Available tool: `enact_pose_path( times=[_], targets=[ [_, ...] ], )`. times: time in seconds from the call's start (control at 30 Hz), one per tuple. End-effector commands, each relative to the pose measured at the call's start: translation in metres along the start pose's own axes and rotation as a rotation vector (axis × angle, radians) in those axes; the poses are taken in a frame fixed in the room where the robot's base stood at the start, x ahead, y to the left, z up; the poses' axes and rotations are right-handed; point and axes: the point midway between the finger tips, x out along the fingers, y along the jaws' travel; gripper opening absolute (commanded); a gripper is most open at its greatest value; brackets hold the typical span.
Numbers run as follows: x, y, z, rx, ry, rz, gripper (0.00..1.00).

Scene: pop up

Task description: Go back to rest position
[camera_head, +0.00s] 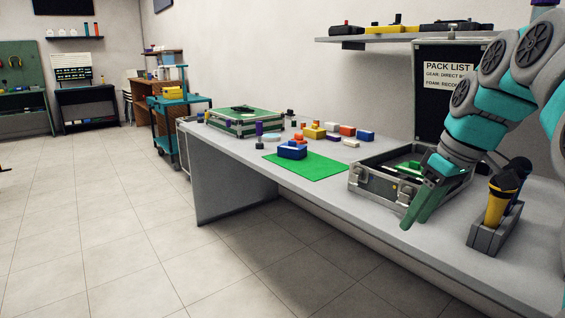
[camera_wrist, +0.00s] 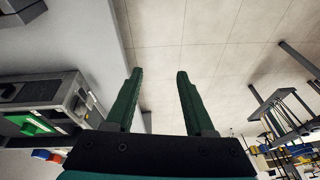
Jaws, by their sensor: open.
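My gripper (camera_head: 424,196) hangs at the front edge of the table in the head view, in front of the open grey case. In the wrist view my gripper (camera_wrist: 158,75) shows two green fingers spread apart, with nothing between them but the tiled floor beyond. My arm, teal and grey, comes down from the upper right of the head view and covers part of the case.
The open case (camera_head: 375,184) stands close beside my gripper. A yellow-and-black tool (camera_head: 497,203) sits in a grey holder at right. A green mat (camera_head: 305,172) bears a blue box (camera_head: 292,151). A shelf (camera_head: 400,38) hangs above. Floor at left is clear.

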Motion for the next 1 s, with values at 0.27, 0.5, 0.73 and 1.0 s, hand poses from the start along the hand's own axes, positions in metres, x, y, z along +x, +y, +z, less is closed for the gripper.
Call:
enact_pose_path(
  times=[0.27,0.5,0.73,1.0],
  targets=[
    [0.062,-0.076,0.04,0.133,-0.13,-0.012,0.54],
    [0.118,-0.132,0.101,0.275,-0.245,0.02,0.54],
    [0.166,-0.173,0.178,0.42,-0.344,0.076,0.54],
    [0.197,-0.194,0.239,0.534,-0.403,0.13,0.54]
  ],
)
